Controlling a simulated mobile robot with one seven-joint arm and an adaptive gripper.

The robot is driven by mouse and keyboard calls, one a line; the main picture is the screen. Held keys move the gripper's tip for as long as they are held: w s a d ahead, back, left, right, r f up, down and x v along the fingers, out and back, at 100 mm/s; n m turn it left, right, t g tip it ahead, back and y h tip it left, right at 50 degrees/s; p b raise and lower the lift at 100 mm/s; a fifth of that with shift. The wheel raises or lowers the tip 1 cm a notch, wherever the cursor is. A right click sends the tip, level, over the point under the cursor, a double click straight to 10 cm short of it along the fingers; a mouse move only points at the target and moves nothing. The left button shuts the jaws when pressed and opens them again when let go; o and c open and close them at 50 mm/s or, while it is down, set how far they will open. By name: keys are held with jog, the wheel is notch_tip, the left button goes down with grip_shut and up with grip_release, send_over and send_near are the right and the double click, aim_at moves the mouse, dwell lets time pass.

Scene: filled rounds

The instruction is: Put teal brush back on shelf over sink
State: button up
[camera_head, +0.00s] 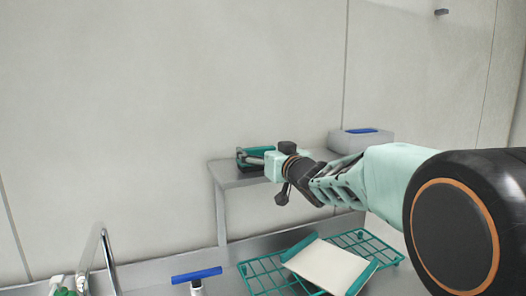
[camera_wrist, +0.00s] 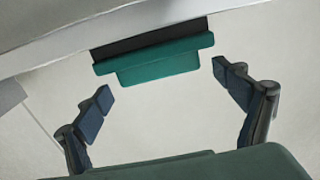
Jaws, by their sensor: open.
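The teal brush (camera_wrist: 158,62), a teal block with a black strip along one side, shows in the wrist view with its black side against the grey shelf (camera_wrist: 75,57). In the head view the brush (camera_head: 242,160) is at the left end of the grey shelf (camera_head: 232,179), partly hidden by my gripper (camera_head: 256,152). In the wrist view my gripper (camera_wrist: 170,92) is open. Its two dark fingers stand apart to either side, short of the brush, with a clear gap between them. Neither finger appears to touch the brush.
A pale box (camera_head: 372,142) with a blue item on top stands at the shelf's right end. Below are a teal wire rack (camera_head: 262,277) with a white board (camera_head: 327,264), a blue-topped tool (camera_head: 197,275) and a faucet (camera_head: 106,262). The wall is close behind.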

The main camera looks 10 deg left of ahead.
jog(key=b+v, duration=0.1)
jog(key=v, duration=1.1)
jog(key=shift+b, duration=0.3)
jog(key=shift+r, duration=0.1)
